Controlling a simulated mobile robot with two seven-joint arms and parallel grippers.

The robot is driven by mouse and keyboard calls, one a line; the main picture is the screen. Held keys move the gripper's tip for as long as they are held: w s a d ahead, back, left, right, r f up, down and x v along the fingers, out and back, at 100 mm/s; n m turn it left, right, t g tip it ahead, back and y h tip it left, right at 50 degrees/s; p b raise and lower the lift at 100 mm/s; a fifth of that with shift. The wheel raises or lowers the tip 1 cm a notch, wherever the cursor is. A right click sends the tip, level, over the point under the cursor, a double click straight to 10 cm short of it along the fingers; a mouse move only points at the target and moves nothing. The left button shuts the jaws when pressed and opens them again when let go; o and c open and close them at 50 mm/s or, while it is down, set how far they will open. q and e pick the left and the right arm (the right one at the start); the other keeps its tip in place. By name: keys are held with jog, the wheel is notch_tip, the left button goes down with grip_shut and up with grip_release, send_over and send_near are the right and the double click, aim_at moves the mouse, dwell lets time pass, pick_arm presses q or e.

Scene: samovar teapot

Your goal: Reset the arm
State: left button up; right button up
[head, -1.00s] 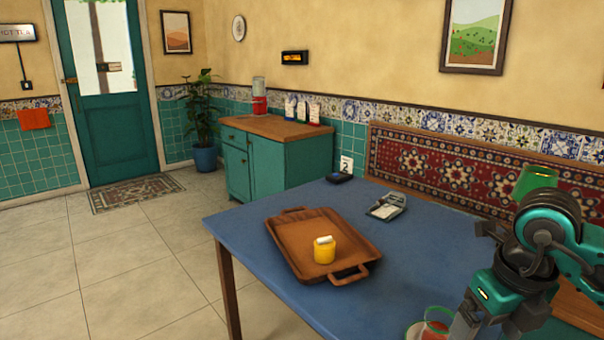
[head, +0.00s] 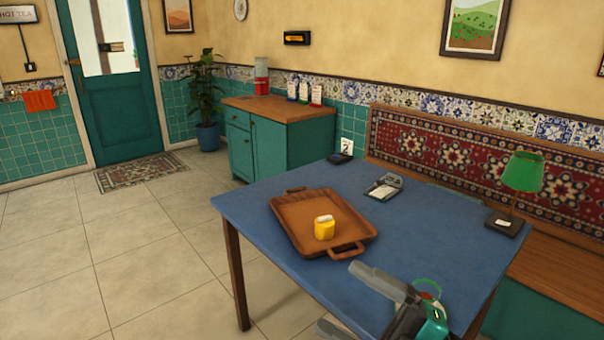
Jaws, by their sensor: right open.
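My right gripper (head: 337,297) is at the bottom of the head view, over the near edge of the blue table. Its two grey fingers are spread apart with nothing between them. My left gripper is out of view.
A brown tray (head: 285,212) with a yellow cup (head: 324,230) lies on the blue table (head: 440,226). A small device (head: 383,188), a dark box (head: 339,158) and a green lamp (head: 523,172) stand farther back. The table's right middle is clear.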

jog(key=w+d+f+m+t+h+p, duration=0.1)
jog(key=d+f+m+t+h, duration=0.3)
jog(key=f+m+h, duration=0.4)
jog(key=w+d+f+m+t+h+p, duration=0.1)
jog(key=d+f+m+t+h, duration=0.35)
jog(key=m, duration=0.55)
jog(key=s+d+f+m+g+h, duration=0.2)
jog(key=s+f+m+g+h, duration=0.3)
jog(key=s+f, duration=0.5)
notch_tip(320, 180, down, 3)
jog(key=shift+s+d+f+m+g+p, duration=0.15)
jog(key=shift+d+m+g+p, duration=0.2)
jog(key=shift+m+g, duration=0.45)
